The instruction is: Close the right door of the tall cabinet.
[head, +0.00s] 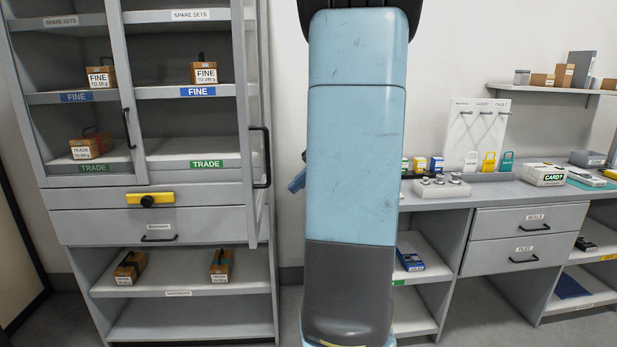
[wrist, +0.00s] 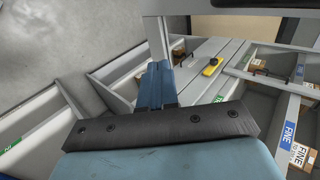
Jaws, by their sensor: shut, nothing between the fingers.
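The tall cabinet (head: 150,225) stands at the left in the head view. Its glazed left door (head: 130,125) is shut. Its right door (head: 246,110) stands open, swung out and seen nearly edge-on, with a black bar handle (head: 264,157); the right shelves are uncovered. My gripper (head: 297,182) shows to the right of the door, apart from the handle, mostly hidden behind my blue arm. In the wrist view my gripper (wrist: 157,82) is shut and empty. A pale grey frame corner (wrist: 158,25), probably the right door, lies just beyond the fingertips.
A yellow latch with a black knob (head: 150,199) sits below the doors; it also shows in the wrist view (wrist: 211,67). Wooden boxes (head: 204,72) stand on the shelves. A workbench (head: 450,195) with drawers and small items stands at the right. Bare wall lies between cabinet and bench.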

